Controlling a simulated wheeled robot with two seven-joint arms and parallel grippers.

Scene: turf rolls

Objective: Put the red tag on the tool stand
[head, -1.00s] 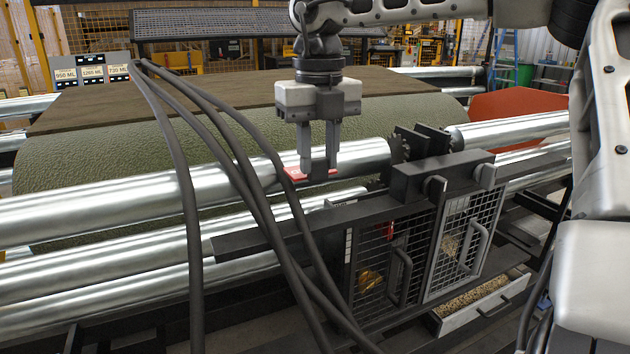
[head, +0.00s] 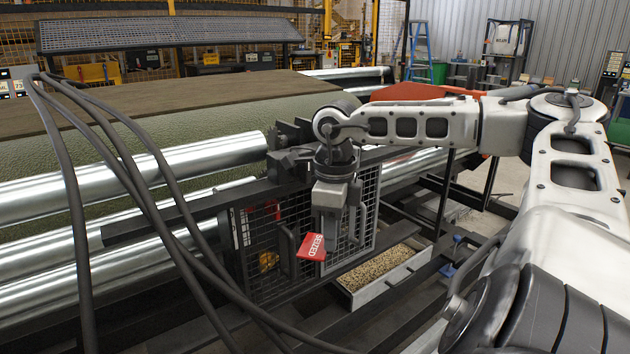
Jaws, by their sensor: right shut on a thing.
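The red tag (head: 311,247) carries white lettering that reads "SEIZED". My right gripper (head: 326,222) points down and is shut on the tag, which hangs tilted from the fingertips. Gripper and tag are in front of the mesh guard doors (head: 352,222) of the roller machine. I cannot tell for sure which thing is the tool stand; a dark upright stand (head: 508,42) is far off at the back right, by the corrugated wall. My left gripper is not in view.
Steel rollers (head: 215,155) and a green turf roll (head: 240,120) lie to the left. Black cables (head: 130,150) cross the left foreground. An open tray of granules (head: 380,268) is low beside the doors. A blue ladder (head: 420,45) and open floor lie at the back right.

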